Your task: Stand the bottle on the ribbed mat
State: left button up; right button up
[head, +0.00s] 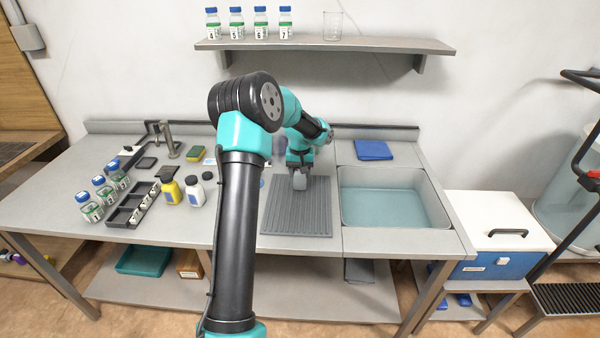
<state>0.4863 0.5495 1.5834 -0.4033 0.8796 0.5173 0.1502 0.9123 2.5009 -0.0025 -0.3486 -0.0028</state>
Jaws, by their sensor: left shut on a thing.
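The grey ribbed mat (298,218) lies on the counter just left of the sink. My left gripper (299,172) is over the far part of the mat, pointing down. It is shut on a small grey shape (300,183), taken to be the bottle, mostly hidden by the gripper. I cannot tell whether this touches the mat. A yellow bottle (171,192) and a white bottle (196,194), both with dark caps, stand left of my arm. My right gripper is not in view.
Blue-capped bottles (104,190) stand at the left by a black rack (133,205). A sink (395,197) is right of the mat, with a blue cloth (373,150) behind it. A shelf (325,45) holds several bottles and a beaker (332,26). The near mat is clear.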

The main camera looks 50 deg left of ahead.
pick_arm(q)
jog(key=shift+f, duration=0.15)
jog(key=o, duration=0.9)
notch_tip(320, 180, up, 12)
jog(key=shift+r, duration=0.2)
dwell(0.3)
